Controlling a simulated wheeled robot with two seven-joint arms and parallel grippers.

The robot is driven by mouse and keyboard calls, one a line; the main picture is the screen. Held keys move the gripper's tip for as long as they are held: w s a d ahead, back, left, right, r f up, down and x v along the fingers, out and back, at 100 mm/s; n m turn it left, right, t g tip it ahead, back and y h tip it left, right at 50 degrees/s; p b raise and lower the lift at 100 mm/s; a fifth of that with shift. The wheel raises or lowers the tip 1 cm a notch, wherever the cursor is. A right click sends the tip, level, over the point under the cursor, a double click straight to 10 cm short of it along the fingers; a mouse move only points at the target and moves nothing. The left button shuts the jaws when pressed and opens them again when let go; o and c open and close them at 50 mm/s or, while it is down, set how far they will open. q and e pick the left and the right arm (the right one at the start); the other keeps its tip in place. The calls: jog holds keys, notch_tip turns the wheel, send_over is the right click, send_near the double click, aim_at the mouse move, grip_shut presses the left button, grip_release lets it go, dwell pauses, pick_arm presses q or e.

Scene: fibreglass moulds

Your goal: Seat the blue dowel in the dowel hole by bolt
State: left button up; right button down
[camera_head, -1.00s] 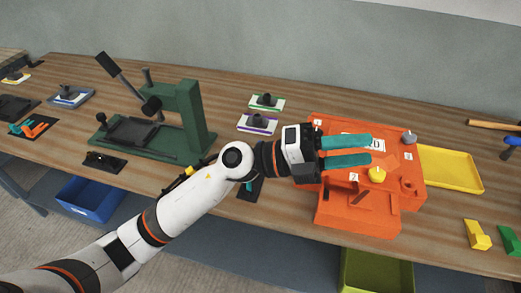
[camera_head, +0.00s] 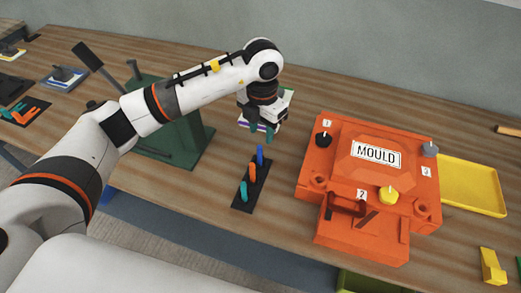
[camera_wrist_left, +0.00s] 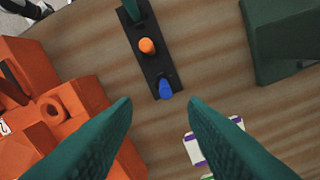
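The blue dowel (camera_head: 260,153) stands at the far end of a black rack (camera_head: 243,203), with an orange dowel (camera_head: 252,172) and a teal dowel (camera_head: 243,191). My left gripper (camera_head: 262,134) points down just above and behind the blue dowel. In the left wrist view the gripper (camera_wrist_left: 160,106) is open and empty, and the blue dowel (camera_wrist_left: 166,90) shows just beyond the gap between its fingertips. The orange mould (camera_head: 312,160) lies to the right, with black, yellow and grey knobs by labels 1, 2 and 3. My right gripper is out of view.
A green press (camera_head: 182,145) stands left of the rack. A purple-edged white plate (camera_wrist_left: 192,150) lies near the gripper. A yellow tray (camera_head: 473,183) is right of the mould. Bare table lies between rack and mould.

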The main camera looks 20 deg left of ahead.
aim_at(260, 146)
pick_arm(q)
notch_tip(260, 146, down, 2)
jog(key=shift+w+f, duration=0.1)
jog(key=shift+w, duration=0.05)
jog(key=shift+w+f+p, duration=0.15)
jog(key=shift+f+p, duration=0.15)
jog(key=f, duration=0.1)
jog(key=f+p, duration=0.2)
jog(key=f, duration=0.1)
jog(key=shift+a+f, duration=0.1)
jog(key=shift+a, duration=0.2)
jog(key=shift+f, duration=0.45)
jog(key=shift+c, duration=0.2)
grip_shut()
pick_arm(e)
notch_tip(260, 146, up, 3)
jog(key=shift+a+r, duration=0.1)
